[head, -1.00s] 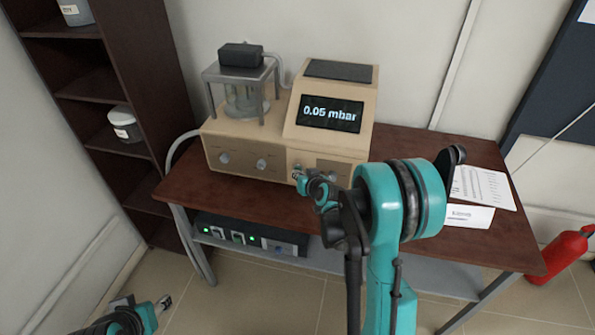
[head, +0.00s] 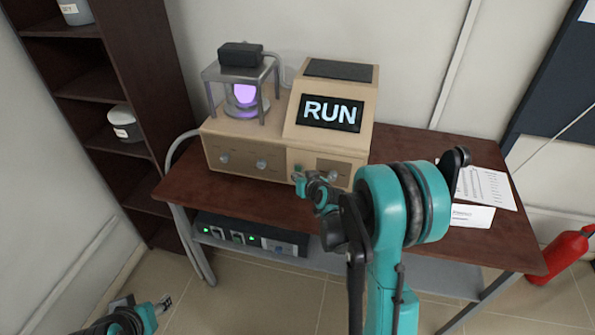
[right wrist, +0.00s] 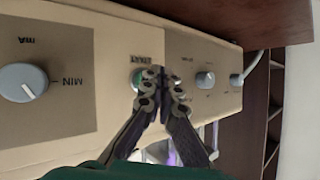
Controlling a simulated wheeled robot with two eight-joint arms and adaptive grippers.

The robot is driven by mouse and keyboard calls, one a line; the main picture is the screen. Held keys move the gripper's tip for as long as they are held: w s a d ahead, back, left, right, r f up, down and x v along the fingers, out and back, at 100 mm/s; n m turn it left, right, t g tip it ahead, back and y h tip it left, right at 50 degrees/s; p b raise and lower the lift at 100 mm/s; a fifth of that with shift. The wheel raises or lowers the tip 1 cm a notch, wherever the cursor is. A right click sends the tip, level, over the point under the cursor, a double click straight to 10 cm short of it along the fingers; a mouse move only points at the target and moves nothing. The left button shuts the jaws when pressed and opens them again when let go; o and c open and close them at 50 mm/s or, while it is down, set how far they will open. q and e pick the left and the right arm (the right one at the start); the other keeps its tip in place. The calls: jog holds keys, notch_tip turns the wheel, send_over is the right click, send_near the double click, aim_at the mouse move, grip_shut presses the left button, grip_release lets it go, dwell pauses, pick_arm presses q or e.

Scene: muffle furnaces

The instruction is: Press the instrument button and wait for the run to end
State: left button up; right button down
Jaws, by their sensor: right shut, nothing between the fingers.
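The beige instrument (head: 240,148) stands on the brown table. Its display (head: 330,113) reads "RUN", and a purple glow (head: 245,90) shows in the glass chamber on its left part. My right gripper (head: 298,176) is shut and empty at the lower front panel. In the right wrist view its fingertips (right wrist: 152,74) are at the green start button (right wrist: 137,80) and partly cover it; I cannot tell whether they touch it. My left gripper (head: 165,302) is low at the left, away from the instrument, too small to judge.
The table (head: 400,150) has papers and a white label card (head: 472,215) at its right. A black unit with green lights (head: 245,236) is on the lower shelf. A dark shelf rack (head: 110,90) stands left.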

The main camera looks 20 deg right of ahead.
jog(key=shift+s+a, duration=0.15)
jog(key=s+a, duration=0.1)
jog(key=s, duration=0.1)
jog(key=s+a, duration=0.1)
jog(key=s, duration=0.1)
jog(key=shift+a+b, duration=0.35)
jog(key=shift+a, duration=0.05)
dwell(0.8)
jog(key=s+a+r+n+g, duration=0.1)
jog(key=s+a+r, duration=0.2)
jog(key=s, duration=0.3)
jog(key=s+a+r+n+g, duration=0.1)
jog(key=s+a+r+g, duration=0.15)
jog(key=s, duration=0.25)
jog(key=s+a+r+g, duration=0.1)
jog(key=s+g, duration=0.1)
jog(key=s, duration=1.3)
jog(key=shift+s+a, duration=0.25)
jog(key=shift+s, duration=0.05)
dwell(3.3)
